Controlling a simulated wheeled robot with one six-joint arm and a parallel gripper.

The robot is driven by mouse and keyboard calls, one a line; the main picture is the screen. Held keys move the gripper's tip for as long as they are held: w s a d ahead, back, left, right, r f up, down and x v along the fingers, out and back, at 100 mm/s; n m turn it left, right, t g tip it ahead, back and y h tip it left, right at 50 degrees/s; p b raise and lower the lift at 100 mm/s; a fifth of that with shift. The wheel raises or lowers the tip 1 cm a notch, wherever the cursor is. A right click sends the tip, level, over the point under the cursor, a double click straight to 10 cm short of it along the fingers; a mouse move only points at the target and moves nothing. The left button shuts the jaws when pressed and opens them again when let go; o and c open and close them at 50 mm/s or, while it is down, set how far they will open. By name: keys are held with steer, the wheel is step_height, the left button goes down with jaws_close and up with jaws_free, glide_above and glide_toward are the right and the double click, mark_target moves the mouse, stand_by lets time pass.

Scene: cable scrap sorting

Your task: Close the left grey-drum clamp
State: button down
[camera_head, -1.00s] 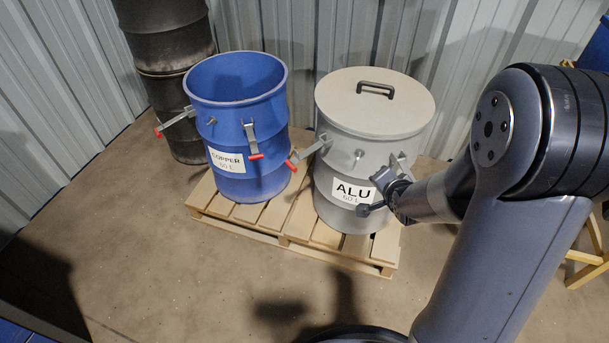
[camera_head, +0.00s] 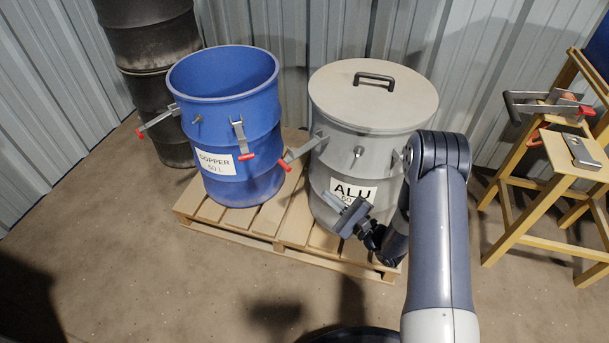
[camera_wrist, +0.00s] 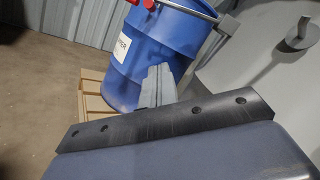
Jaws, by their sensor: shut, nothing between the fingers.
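The grey drum (camera_head: 345,105), labelled ALU, stands on a pallet with its flat lid on. Its left clamp (camera_head: 302,151) has a red-tipped lever sticking outward to the left, away from the drum wall. In the wrist view this lever (camera_wrist: 190,10) crosses the top, in front of the blue drum, and the grey drum wall (camera_wrist: 245,75) is at the right. My gripper (camera_head: 352,212) is shut and empty, in front of the ALU label, below and to the right of the left clamp. Its fingers (camera_wrist: 158,85) point towards the blue drum in the wrist view. The right clamp is partly hidden by my arm.
An open blue drum (camera_head: 230,125), labelled COPPER, stands left on the same pallet (camera_head: 245,220), with its levers sticking out. Dark barrels (camera_head: 150,50) stand behind it. A wooden stand (camera_head: 535,160) with tools is at the right. The front floor is clear.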

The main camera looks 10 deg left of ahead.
mark_target(300, 151)
steer(key=w+a+r+b, duration=0.2)
steer(key=a+r+b, duration=0.1)
steer(key=a, duration=0.7)
steer(key=shift+w+a+r, duration=0.15)
steer(key=shift+w+r, duration=0.25)
steer(key=shift+r, duration=0.4)
steer(key=shift+s+r, duration=0.1)
